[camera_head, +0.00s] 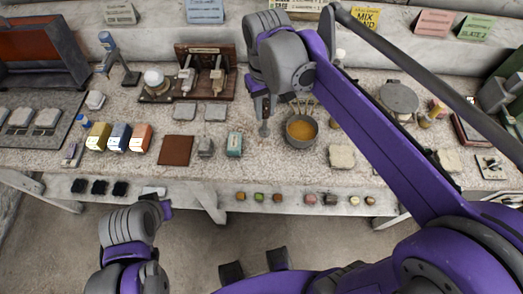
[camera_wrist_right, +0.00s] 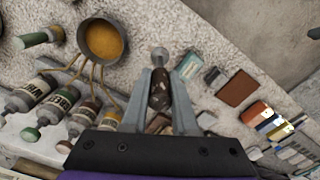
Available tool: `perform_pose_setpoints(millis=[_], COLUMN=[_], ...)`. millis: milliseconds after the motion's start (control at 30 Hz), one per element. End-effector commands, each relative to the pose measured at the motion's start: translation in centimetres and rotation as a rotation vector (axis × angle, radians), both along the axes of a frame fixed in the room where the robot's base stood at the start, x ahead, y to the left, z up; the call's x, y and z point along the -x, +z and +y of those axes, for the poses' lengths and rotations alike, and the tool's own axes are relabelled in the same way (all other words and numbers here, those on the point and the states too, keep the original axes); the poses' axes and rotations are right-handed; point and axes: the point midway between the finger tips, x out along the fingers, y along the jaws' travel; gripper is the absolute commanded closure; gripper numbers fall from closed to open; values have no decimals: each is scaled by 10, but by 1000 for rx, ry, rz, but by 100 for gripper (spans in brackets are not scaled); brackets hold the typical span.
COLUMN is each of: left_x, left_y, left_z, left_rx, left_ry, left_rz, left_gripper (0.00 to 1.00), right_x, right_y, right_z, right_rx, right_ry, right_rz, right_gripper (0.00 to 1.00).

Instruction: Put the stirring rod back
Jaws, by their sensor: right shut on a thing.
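My right gripper (camera_head: 262,108) is shut on a slim tool with a dark speckled grip and a grey rounded end, which looks like the stirring rod (camera_head: 264,130). In the right wrist view the rod (camera_wrist_right: 160,80) stands between the two grey fingers (camera_wrist_right: 160,95), its rounded end pointing away from the wrist. In the head view it is just left of a grey pot (camera_head: 290,137) of orange liquid, apart from it in the picture. The pot (camera_wrist_right: 87,50) is left of the rod in the wrist view.
Thin curved wires (camera_wrist_right: 85,75) stick out at the pot. A teal box (camera_head: 234,144), a brown tile (camera_head: 176,150) and several small coloured boxes (camera_head: 119,138) stand to the left. Labelled bottles (camera_wrist_right: 55,104) stand near the gripper. A pale slab (camera_head: 342,157) lies right of the pot.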

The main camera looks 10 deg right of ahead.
Motion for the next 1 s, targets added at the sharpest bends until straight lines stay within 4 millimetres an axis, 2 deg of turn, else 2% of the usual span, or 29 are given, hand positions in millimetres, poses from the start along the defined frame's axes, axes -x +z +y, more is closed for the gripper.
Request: perform_pose_setpoints(millis=[167,400,567,800,1000], left_x=[1,2,2,3,3], left_y=[-3,-7,-8,-10,-10], left_z=[0,0,0,0,0], left_rx=[0,0,0,0,0], left_ry=[0,0,0,0,0], left_rz=[2,4,5,7,6], left_gripper=[100,100,100,100,100], right_x=[1,1,1,1,1], right_y=[-9,-50,-64,-97,-100], right_z=[6,6,6,6,6], right_rx=[0,0,0,0,0], right_ry=[13,13,13,13,13], right_rz=[-1,-1,-2,-2,-2], right_gripper=[100,100,100,100,100])
